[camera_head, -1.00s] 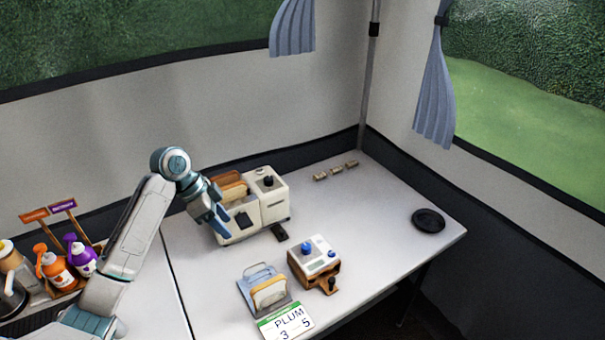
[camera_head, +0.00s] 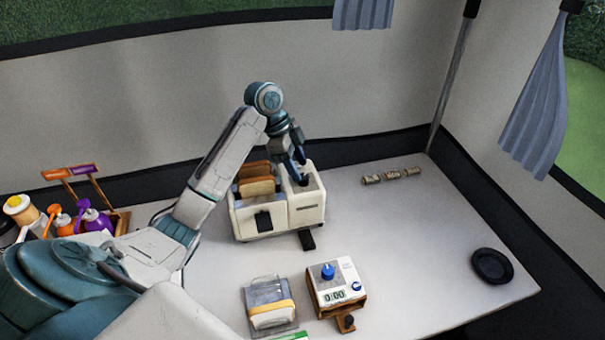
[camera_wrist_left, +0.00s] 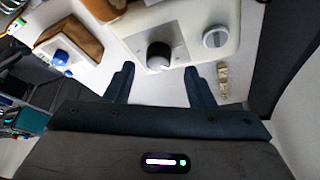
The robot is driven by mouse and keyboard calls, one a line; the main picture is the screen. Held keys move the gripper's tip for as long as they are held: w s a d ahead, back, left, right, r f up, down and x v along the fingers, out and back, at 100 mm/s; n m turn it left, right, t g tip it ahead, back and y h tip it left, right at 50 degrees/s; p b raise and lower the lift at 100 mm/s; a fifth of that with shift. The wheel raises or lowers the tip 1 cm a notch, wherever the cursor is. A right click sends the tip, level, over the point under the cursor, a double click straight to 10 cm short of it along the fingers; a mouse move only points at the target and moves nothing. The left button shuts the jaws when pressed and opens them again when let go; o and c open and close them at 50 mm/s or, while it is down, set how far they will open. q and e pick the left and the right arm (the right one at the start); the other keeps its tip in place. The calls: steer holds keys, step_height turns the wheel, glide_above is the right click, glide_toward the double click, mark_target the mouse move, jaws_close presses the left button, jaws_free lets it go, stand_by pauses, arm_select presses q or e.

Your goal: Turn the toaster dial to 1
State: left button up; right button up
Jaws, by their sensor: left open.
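The cream toaster (camera_head: 262,222) stands on the white table with bread slices (camera_head: 257,187) in its slots. Its top right part carries the dark round dial, which my gripper mostly hides in the head view. My left gripper (camera_head: 300,178) is open over the dial end of the toaster. In the left wrist view its fingertips (camera_wrist_left: 160,70) lie either side of the dial; contact cannot be told. My right gripper is not in view.
Several small tan pieces (camera_head: 391,176) lie at the back right. A black dish (camera_head: 492,266) is near the right edge. Bottles (camera_head: 93,219) stand left.

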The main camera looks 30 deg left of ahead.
mark_target(303, 177)
arm_select(q)
steer(key=shift+x, duration=1.55)
steer(key=shift+c, duration=0.2)
steer(key=shift+r, duration=0.1)
steer(key=c, duration=0.9)
steer(key=shift+s+r+n+p, duration=0.15)
steer(key=shift+n+p, duration=0.15)
steer(key=shift+p, duration=0.5)
steer(key=n+p, duration=0.2)
steer(key=p, duration=0.1)
steer(key=n+t+y+p, duration=0.1)
steer(key=n+p, duration=0.2)
steer(key=p, duration=0.1)
steer(key=n+t+p, duration=0.1)
steer(key=n+p, duration=0.1)
steer(key=p, duration=0.2)
steer(key=shift+s+d+r+n+y, duration=0.1)
steer(key=shift+d+n+y, duration=0.2)
steer(key=shift+y, duration=0.1)
steer(key=shift+f+n+t+y+p, duration=0.2)
steer(key=shift+n+t+y+p, duration=0.2)
steer(key=shift+n+p, duration=0.65)
steer(key=shift+c, duration=0.2)
steer(key=o, duration=1)
